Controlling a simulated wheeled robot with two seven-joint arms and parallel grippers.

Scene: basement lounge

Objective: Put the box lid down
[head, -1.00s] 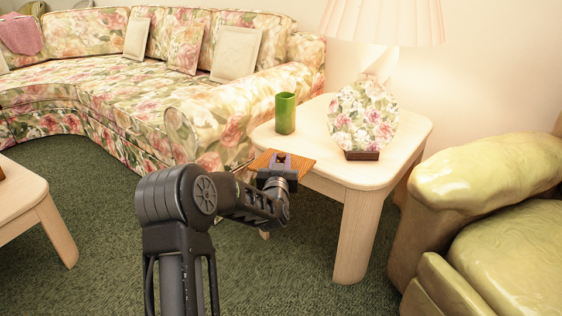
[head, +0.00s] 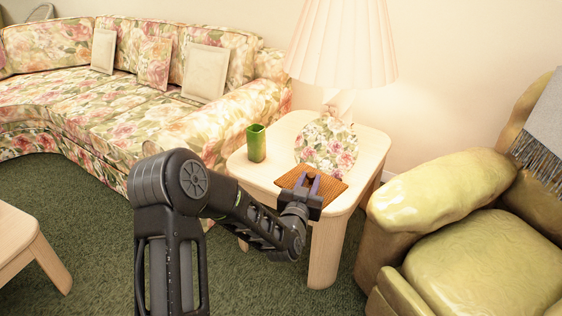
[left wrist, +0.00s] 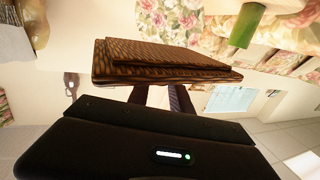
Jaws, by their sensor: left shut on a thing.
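The box lid is a flat brown woven piece (head: 325,192). My left gripper (head: 309,183) is shut on it, with a finger pair at the lid's near edge. In the head view the lid appears in front of the floral oval piece, over the near part of the side table (head: 377,155); I cannot tell its height above the top. In the left wrist view the lid (left wrist: 165,62) shows a smaller raised layer on a wider one, just beyond the fingers (left wrist: 160,97). My right gripper is not in view.
On the side table stand a green cup (head: 256,144), a floral oval piece (head: 327,146) and a lit lamp (head: 342,45). A floral sofa (head: 150,100) is at the left, a yellow-green armchair (head: 440,200) at the right. A low table (head: 25,245) is at the lower left.

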